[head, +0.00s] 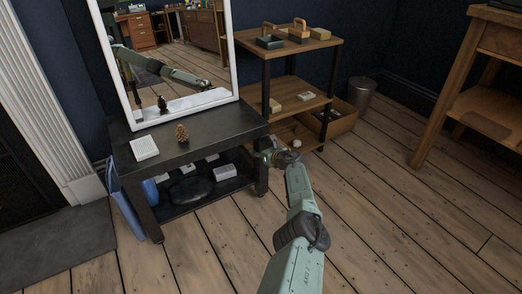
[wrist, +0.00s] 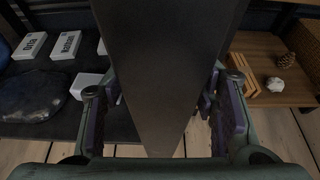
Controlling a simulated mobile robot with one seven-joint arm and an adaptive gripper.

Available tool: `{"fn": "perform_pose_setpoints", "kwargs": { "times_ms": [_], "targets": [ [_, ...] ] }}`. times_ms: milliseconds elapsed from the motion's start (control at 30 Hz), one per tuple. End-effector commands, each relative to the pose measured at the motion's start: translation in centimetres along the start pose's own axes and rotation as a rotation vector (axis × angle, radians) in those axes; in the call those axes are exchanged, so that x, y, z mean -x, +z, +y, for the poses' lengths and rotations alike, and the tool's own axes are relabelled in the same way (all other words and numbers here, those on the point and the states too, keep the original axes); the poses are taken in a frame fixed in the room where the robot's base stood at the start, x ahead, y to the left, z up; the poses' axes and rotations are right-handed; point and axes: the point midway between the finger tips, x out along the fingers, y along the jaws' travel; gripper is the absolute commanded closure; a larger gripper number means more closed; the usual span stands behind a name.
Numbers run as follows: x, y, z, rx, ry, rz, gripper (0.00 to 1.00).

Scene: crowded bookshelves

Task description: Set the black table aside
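The black table (head: 215,150) is a low dark table with a lower shelf, standing against the wall left of centre in the head view. My gripper (head: 272,157) is at its right front corner, near the top of the right front leg. In the wrist view a dark upright part of the table (wrist: 168,75), apparently that leg, fills the space between the two fingers of my gripper (wrist: 163,95). The fingers lie at both sides of it. I cannot tell whether they press on it.
A framed mirror (head: 180,60), a white item (head: 144,147) and a pine cone (head: 182,133) are on the table. Its lower shelf holds several boxes and a dark object (head: 190,190). A wooden shelf unit (head: 290,100) stands close right. Front floor is clear.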

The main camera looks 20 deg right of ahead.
Motion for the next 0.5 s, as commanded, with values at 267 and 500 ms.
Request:
{"fn": "perform_pose_setpoints", "kwargs": {
  "times_ms": [267, 500],
  "targets": [
    [0.01, -0.19, -0.01, 0.000, 0.000, 0.002, 0.39],
    [0.50, -0.18, -0.25, 0.004, -0.002, 0.003, 0.39]
  ]
}}
